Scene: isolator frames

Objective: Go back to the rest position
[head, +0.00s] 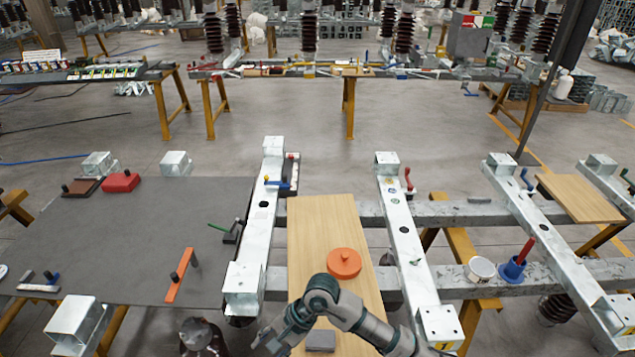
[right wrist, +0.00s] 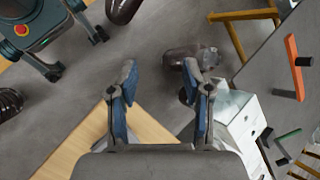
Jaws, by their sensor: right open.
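My right arm comes in from the bottom of the head view and bends down to the left over a wooden board (head: 322,222). My right gripper (head: 272,338) is at the lower edge of that view. In the right wrist view my right gripper (right wrist: 160,78) is open, with its two blue-padded fingers apart and nothing between them. Past the fingers the floor, a wooden board edge (right wrist: 85,150) and a steel beam (right wrist: 238,110) show. My left gripper is not in view.
An orange round lid (head: 344,263) lies on the board. A grey panel (head: 130,225) with an orange bar (head: 179,275) and a red block (head: 121,181) is at the left. Steel beams (head: 405,230) stand right of the board. A blue cup (head: 512,269) and white cup (head: 481,270) stand farther right.

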